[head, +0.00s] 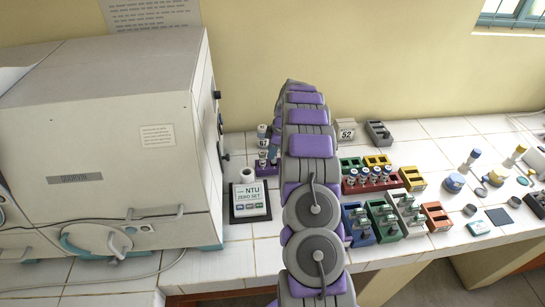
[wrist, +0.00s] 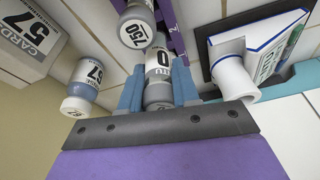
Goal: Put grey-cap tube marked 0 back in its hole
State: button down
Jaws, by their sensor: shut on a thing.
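My gripper (wrist: 158,82) is shut on the tube marked 0 (wrist: 157,62), with a blue-grey finger on each side of it. The tube's grey end faces the wrist camera. In the head view the purple rack (head: 262,165) stands left of my arm, which hides most of the gripper. I cannot tell whether the held tube touches the rack.
A meter reading NTU ZERO SET (head: 250,201), with a white cylinder (wrist: 235,75) at it, is close by. A big grey-white machine (head: 100,150) fills the left. Red rack (head: 372,184), green rack (head: 384,222) and several other coloured racks stand right of my arm.

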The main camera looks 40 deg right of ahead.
aim_at(271, 161)
jog(key=shift+f+b, duration=0.4)
jog(key=shift+f, duration=1.3)
jog(key=shift+f, duration=0.15)
jog(key=shift+f, duration=0.1)
jog(key=c, duration=0.8)
grip_release()
